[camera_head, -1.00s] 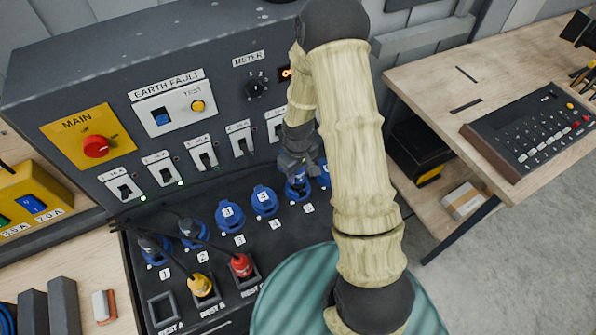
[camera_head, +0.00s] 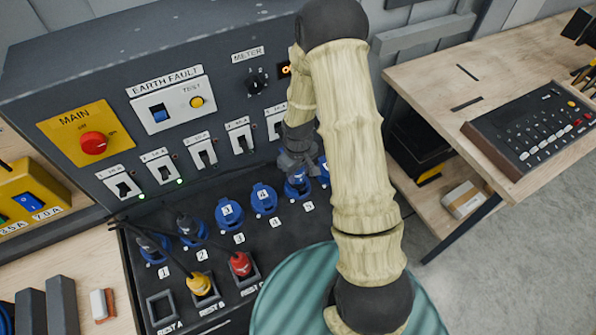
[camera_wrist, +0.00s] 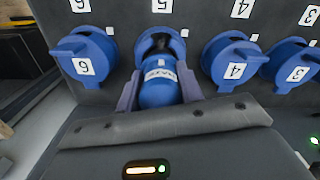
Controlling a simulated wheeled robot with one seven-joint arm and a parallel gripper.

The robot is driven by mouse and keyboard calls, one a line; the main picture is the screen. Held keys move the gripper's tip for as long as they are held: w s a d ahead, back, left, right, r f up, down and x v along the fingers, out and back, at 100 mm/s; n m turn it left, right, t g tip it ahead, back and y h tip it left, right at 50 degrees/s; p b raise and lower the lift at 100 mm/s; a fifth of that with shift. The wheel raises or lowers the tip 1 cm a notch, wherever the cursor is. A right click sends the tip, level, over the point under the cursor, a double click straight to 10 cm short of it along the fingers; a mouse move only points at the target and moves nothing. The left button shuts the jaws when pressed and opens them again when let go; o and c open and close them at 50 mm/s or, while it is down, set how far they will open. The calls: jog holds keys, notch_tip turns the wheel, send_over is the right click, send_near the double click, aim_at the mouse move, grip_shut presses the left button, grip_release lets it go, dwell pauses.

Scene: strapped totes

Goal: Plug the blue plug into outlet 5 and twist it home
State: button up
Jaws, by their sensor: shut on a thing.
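The blue plug (camera_wrist: 160,88) has a white label and sits between the two fingers of my gripper (camera_wrist: 159,95) in the wrist view. Its far end is at the mouth of outlet 5 (camera_wrist: 153,38), whose dark opening shows behind it. I cannot tell how deep the plug is or whether it is twisted. In the head view my gripper (camera_head: 299,165) is over outlet 5 (camera_head: 297,189), in line with the printed 5, and mostly hides the plug.
Outlet 6 (camera_wrist: 84,55) and outlet 4 (camera_wrist: 232,60) flank outlet 5 closely, with blue lids. Dark plugs with cables sit at outlets 1 (camera_head: 152,250) and 2 (camera_head: 191,231). A yellow plug (camera_head: 201,284) and red plug (camera_head: 241,264) stand in rests. Breaker switches line the panel behind.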

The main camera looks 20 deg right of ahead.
jog(key=shift+f+b, duration=0.9)
jog(key=shift+f, duration=0.25)
dwell(0.8)
jog(key=shift+m, duration=1.4)
jog(key=shift+m+b, duration=0.3)
jog(key=shift+m, duration=0.1)
jog(key=shift+a+m, duration=0.1)
jog(key=shift+m, duration=1)
grip_shut()
jog(key=m, duration=0.2)
jog(key=shift+s+a+m, duration=0.1)
jog(key=shift+a+m, duration=0.05)
jog(key=shift+m, duration=0.25)
